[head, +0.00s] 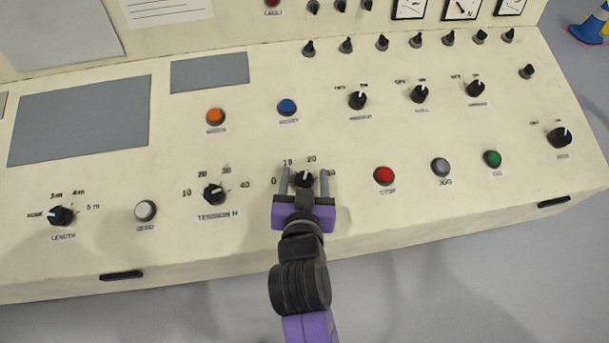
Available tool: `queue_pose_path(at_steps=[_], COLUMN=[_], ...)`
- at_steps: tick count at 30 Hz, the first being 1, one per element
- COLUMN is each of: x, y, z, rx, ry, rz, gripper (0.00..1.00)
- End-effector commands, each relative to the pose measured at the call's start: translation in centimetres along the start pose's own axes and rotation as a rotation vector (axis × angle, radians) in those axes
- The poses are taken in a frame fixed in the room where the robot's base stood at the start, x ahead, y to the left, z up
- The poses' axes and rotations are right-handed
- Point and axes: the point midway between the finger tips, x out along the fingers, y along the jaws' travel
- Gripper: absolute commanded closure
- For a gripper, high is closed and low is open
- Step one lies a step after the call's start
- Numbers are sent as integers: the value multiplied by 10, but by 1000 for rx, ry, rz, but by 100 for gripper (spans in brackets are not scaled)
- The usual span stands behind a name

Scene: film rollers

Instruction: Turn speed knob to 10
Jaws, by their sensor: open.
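The speed knob (304,179) is a small black knob with a white pointer line on the cream control panel (345,215). Marks 0, 10, 20 and a partly hidden one stand around it; its pointer appears to aim upward, between 10 and 20. My purple gripper (304,176) is open, with one grey finger on each side of the knob. I cannot tell whether the fingers touch it. The knob's name label is hidden by my gripper.
The tension knob (214,194) is to the left. A red stop button (384,175), a grey button (440,167) and a green button (492,158) are to the right. Blue (287,107) and orange (215,116) buttons sit farther back. The panel between them is clear.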

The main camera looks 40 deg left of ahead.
Motion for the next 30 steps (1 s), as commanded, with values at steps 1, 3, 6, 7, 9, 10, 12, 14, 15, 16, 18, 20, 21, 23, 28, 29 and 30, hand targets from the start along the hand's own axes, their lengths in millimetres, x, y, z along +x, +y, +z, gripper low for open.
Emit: queue_pose_path(at_steps=[1,3,6,7,9,10,12,14,15,16,18,20,21,23,28,29,30], x=[0,0,0,0,0,0,0,0,0,0,0,0,0,-1,-1,-1,-1], y=[0,0,0,0,0,0,0,0,0,0,0,0,0,0,1,1,1], z=[0,0,0,0,0,0,0,0,0,0,0,0,0,-1,-2,-2,-2], rx=[0,0,0,0,0,0,0,0,0,0,-1,-2,-3,-9,-37,-44,-56], ry=[0,0,0,0,0,0,0,0,0,0,0,-1,-1,-1,-2,-2,-2], rz=[0,0,0,0,0,0,0,0,0,0,-1,-4,-7,-14,-55,-65,-81], gripper=[41,41,43,49,62,68,82,94,100,100,100,100,100,100,100,100,100])
